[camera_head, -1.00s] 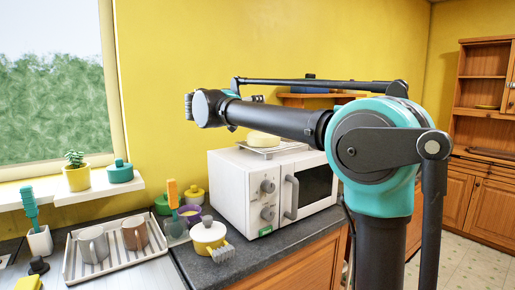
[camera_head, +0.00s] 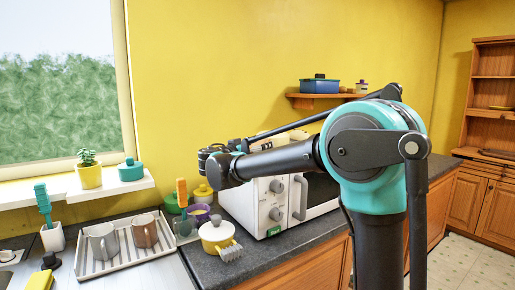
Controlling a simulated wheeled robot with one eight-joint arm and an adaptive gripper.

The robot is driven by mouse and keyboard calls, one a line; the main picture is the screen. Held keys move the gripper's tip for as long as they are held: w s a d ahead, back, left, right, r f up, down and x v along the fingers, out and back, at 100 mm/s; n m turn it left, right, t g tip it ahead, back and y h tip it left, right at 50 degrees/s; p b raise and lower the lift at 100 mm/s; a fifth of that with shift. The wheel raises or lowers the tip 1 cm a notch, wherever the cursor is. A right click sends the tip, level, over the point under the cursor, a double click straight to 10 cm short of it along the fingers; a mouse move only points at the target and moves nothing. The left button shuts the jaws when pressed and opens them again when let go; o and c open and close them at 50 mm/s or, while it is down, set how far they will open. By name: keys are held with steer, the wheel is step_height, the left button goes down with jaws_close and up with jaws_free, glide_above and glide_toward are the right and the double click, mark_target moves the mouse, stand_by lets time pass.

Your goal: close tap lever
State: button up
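No tap or tap lever can be made out in this view. Only a small piece of what looks like the sink edge (camera_head: 8,257) shows at the far lower left. My arm crosses the right half of the picture, and its dark far end is in front of the wall and the left side of the microwave. I cannot make out my gripper's fingers, so I cannot see whether it is open or shut, or holding anything.
A white microwave (camera_head: 256,212) stands on the dark counter (camera_head: 205,270). A yellow pot (camera_head: 213,235) and a grey dish rack (camera_head: 88,266) with two mugs are to its left. A potted plant (camera_head: 89,175) sits on the windowsill. A wall shelf (camera_head: 310,101) is behind my arm.

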steer(key=shift+f, duration=0.25)
steer(key=o, duration=0.8)
